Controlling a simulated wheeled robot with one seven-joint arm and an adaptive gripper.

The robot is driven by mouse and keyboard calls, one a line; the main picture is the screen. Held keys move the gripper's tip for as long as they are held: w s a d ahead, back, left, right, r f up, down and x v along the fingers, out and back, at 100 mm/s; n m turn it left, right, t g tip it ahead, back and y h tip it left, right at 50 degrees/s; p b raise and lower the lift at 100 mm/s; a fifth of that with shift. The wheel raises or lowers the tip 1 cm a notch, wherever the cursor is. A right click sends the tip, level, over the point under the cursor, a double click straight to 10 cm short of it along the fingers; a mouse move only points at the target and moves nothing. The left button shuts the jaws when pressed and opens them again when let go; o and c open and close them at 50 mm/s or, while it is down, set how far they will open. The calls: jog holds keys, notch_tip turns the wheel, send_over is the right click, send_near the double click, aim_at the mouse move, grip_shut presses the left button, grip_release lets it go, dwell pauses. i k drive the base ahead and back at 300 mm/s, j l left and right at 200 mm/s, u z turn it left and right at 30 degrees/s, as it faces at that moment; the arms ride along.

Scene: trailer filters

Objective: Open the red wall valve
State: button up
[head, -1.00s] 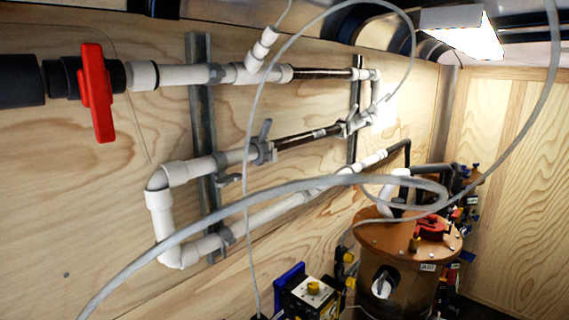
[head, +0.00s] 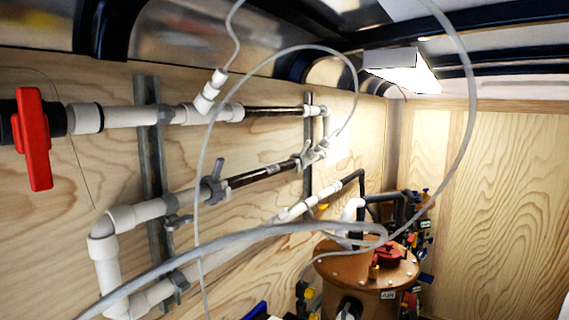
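The red wall valve (head: 33,138) is at the far left of the head view. Its long red handle hangs close to vertical, across the line of the pipe. It sits on a black fitting that is partly cut off by the left edge, with white pipe (head: 120,116) running on to its right. My gripper is not in view, and nothing touches the red handle.
White pipes loop along the plywood wall on metal struts (head: 151,165). A grey hose (head: 250,230) arcs across the foreground. A brown filter tank (head: 368,270) with a red cap stands at the lower right. A lit lamp (head: 402,70) hangs above.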

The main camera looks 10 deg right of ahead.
aim_at(31, 135)
jog(key=i+j+u, duration=0.1)
jog(key=u, duration=1.45)
